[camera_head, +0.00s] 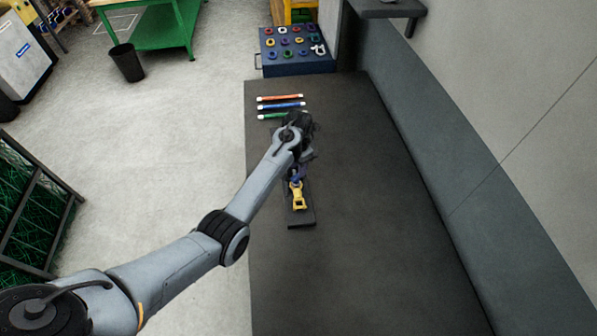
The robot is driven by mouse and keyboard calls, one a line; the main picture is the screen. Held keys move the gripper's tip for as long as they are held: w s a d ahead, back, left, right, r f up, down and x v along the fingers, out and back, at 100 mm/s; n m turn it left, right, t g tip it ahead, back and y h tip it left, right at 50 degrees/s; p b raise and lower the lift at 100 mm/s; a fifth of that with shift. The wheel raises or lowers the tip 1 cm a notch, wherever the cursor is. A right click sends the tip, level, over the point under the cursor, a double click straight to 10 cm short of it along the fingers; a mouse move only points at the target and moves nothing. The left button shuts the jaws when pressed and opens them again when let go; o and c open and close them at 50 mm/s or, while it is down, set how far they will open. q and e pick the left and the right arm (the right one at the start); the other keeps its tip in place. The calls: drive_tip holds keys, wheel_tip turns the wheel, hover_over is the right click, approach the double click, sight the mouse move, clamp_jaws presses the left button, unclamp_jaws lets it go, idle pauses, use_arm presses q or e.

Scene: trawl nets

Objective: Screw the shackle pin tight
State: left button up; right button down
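A small yellow shackle (298,197) sits on a dark rectangular block (302,221) on the dark bench (370,240). A bit of blue shows at its far end, close to my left gripper (297,174); I cannot tell whether this is the shackle pin. My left arm reaches in from the lower left, and its wrist is above the far end of the block. The wrist hides most of the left gripper, so I cannot see whether its fingers are open or shut. My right gripper is not in view.
Orange, blue and green strips (281,105) lie on the bench beyond my wrist. A blue box (297,58) with several coloured rings stands past the bench's far end. A wall runs along the right. The bench's near and right parts are clear.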

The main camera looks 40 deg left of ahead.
sight(296, 177)
use_arm(q)
drive_tip(key=shift+f, duration=1.85)
clamp_jaws()
